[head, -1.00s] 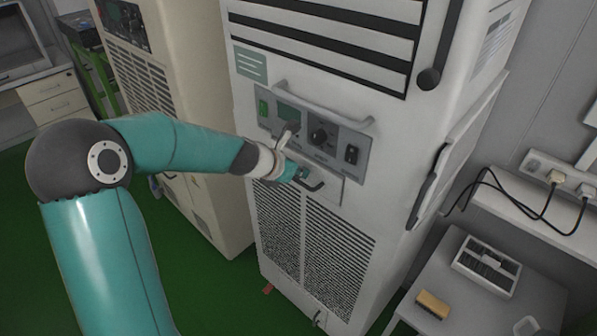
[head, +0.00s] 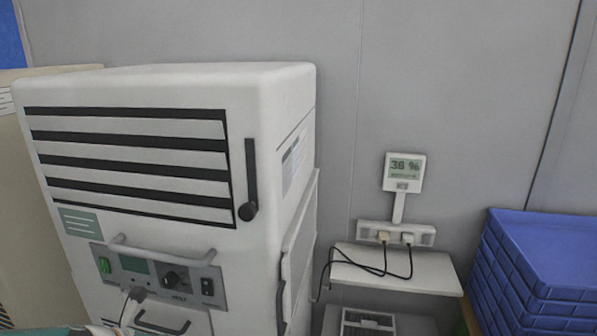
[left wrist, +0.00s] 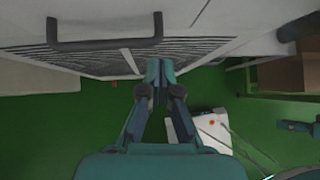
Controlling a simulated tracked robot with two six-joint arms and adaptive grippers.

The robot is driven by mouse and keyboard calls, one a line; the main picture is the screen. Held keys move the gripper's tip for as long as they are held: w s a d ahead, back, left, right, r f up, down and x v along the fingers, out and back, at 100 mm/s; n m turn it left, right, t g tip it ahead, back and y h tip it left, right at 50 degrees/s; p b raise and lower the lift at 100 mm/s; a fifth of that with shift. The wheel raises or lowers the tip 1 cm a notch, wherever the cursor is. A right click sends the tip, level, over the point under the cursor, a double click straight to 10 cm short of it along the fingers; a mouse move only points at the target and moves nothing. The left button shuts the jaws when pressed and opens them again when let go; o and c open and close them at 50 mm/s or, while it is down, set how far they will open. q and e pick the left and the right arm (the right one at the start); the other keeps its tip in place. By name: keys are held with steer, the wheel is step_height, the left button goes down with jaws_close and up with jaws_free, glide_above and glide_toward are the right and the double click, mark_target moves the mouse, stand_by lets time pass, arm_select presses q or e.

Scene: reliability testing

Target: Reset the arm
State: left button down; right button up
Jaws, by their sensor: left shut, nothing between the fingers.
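My left gripper (left wrist: 160,75) shows in the left wrist view with its teal fingertips together and nothing between them. It is in front of the white machine's lower front, near a dark handle (left wrist: 105,32); I cannot tell whether it touches the machine. In the head view, a small part of my left arm shows at the bottom left, below the control panel (head: 160,277) of the white machine (head: 280,88). The fingertips are not clear there.
Right of the machine, a wall display (head: 404,172) reads 36 %, above a socket strip (head: 426,235) with cables and a shelf (head: 395,272). Blue stacked crates (head: 540,250) stand at far right. Green floor (left wrist: 60,130) and a brown box (left wrist: 285,72) show in the left wrist view.

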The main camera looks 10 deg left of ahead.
arm_select(q)
steer(key=s+d+f+m+g+h, duration=0.2)
steer(key=s+d+f+g, duration=0.1)
steer(key=d+f, duration=0.6)
steer(key=s+d+f+m+g, duration=0.2)
steer(key=s+d+f+m, duration=0.4)
steer(key=m, duration=0.9)
steer(key=s+d+f+m+g, duration=0.2)
steer(key=s+d+f+m, duration=0.3)
steer(key=s+f+m, duration=0.6)
steer(key=f+m, duration=0.1)
steer(key=m, duration=0.3)
steer(key=shift+s+d+f+g, duration=0.2)
steer(key=shift+s+d+g, duration=0.2)
